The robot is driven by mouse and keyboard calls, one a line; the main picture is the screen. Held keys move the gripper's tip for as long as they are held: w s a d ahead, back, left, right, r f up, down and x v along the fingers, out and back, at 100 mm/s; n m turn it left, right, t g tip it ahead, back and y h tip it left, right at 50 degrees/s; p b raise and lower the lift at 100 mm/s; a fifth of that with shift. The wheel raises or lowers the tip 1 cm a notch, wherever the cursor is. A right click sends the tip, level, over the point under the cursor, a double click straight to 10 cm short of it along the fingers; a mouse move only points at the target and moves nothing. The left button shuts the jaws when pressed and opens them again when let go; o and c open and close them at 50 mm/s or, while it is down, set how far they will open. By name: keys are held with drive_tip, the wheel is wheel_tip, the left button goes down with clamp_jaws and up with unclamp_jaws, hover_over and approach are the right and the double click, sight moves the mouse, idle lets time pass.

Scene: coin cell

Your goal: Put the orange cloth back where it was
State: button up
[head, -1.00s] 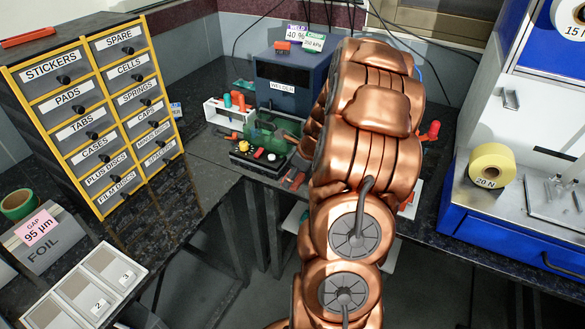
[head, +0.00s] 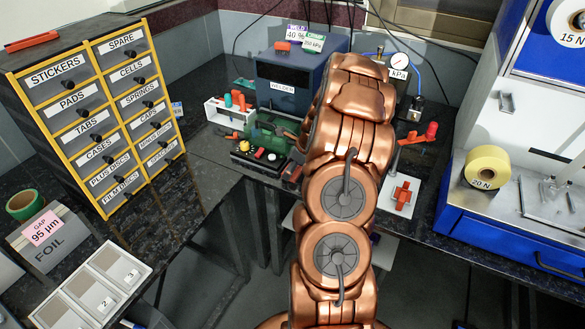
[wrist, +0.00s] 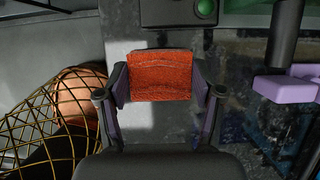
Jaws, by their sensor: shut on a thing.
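The orange cloth (wrist: 160,76) is a small textured orange-red piece in the wrist view. My gripper (wrist: 160,84) is shut on it, with one purple-padded finger at each side. Below the cloth lie a pale grey patch and a dark speckled surface; I cannot tell whether the cloth touches either. In the head view my copper arm hides the gripper and the cloth.
In the head view, a green machine (head: 268,133) and a blue welder box (head: 283,85) stand left of my arm. A white plate with an orange part (head: 402,196) and a pressure gauge (head: 399,60) are to its right. A gold wire mesh (wrist: 58,115) is left of the gripper.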

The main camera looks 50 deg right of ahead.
drive_tip(key=shift+f, duration=0.3)
drive_tip(key=shift+f, duration=0.1)
drive_tip(key=o, duration=1.1)
